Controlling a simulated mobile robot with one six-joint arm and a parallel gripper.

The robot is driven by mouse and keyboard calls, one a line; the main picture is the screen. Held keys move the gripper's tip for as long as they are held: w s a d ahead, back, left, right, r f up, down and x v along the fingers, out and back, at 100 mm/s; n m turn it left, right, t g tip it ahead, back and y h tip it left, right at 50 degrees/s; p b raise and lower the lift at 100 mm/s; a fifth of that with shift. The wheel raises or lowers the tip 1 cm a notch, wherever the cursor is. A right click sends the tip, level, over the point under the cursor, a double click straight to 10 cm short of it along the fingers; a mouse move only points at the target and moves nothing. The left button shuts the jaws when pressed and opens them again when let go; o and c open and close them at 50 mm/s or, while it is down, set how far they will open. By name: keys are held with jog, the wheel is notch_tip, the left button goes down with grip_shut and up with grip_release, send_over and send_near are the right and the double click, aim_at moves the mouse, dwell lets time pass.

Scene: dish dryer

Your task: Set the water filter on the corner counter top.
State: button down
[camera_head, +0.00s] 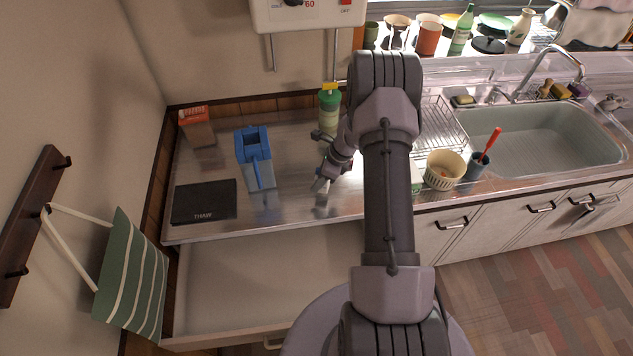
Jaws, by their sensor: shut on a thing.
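The water filter (253,146) is a blue-topped jug with a blue handle and a greyish, see-through body. It stands upright on the corner counter top (225,151), left of my gripper. My gripper (322,160) is low over the counter to the right of the jug, with bare counter showing between them. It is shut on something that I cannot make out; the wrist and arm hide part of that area. The jug does not appear to touch the gripper.
A black board marked THAW (204,202) lies at the counter's front left. An orange carton (197,127) stands behind it. A green bottle (329,108) stands behind my gripper. An open drawer (255,285) juts out below. A cream basket (445,169) and sink (550,135) are right.

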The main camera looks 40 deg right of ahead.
jog(key=shift+w+d+f, duration=0.15)
jog(key=shift+w+f, duration=0.1)
jog(key=shift+w, duration=0.15)
jog(key=shift+f+b, duration=0.45)
jog(key=shift+f, duration=1.05)
jog(key=shift+f, duration=0.25)
jog(key=c, duration=0.9)
grip_release()
jog(key=shift+r, duration=0.1)
jog(key=shift+o, duration=0.2)
